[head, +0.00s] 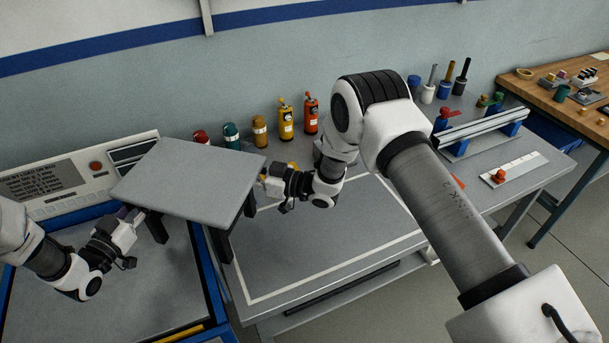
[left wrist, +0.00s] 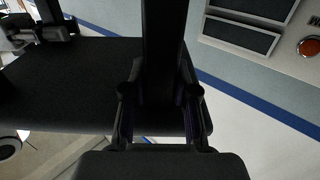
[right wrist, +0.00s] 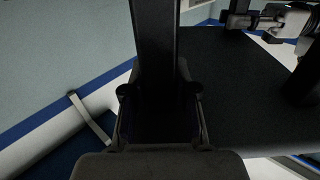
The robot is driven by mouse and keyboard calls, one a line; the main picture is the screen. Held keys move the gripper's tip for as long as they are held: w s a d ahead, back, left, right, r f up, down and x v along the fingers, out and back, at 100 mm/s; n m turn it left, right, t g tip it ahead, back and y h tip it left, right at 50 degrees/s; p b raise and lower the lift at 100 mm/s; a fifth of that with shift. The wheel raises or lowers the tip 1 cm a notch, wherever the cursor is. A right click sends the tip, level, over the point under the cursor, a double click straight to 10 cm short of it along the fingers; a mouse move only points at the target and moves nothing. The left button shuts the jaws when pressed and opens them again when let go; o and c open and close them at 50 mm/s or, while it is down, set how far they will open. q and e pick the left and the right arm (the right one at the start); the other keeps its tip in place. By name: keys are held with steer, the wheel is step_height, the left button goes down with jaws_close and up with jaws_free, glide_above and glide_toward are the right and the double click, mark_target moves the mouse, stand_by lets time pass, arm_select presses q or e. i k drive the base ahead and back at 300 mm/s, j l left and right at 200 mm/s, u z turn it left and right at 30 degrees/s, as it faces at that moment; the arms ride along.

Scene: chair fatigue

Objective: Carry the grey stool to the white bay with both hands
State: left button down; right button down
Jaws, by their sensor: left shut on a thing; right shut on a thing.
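The grey stool (head: 188,178) has a flat square seat and dark legs, and is held up with its seat on top, slightly tilted in the picture. It spans the gap between the left blue-framed surface and the grey table. My left gripper (head: 132,217) is shut on a stool leg, seen close in the left wrist view (left wrist: 164,50). My right gripper (head: 264,180) is shut on another leg, which fills the middle of the right wrist view (right wrist: 155,45). The white bay (head: 249,301) is a white outline on the grey table, right of the stool, partly hidden by my right arm.
Orange and yellow bottles (head: 311,113) and several small jars line the table's back edge. A rail fixture (head: 480,132) and a white strip with a red knob (head: 513,168) stand at the right. A control panel (head: 60,180) is at the left. The bay's visible inside is clear.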

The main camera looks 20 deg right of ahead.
mark_target(322, 226)
steer(key=i+j+z, duration=0.1)
steer(key=j+z, duration=0.5)
steer(key=z, duration=0.2)
steer(key=j+z, duration=0.7)
steer(key=z, duration=0.15)
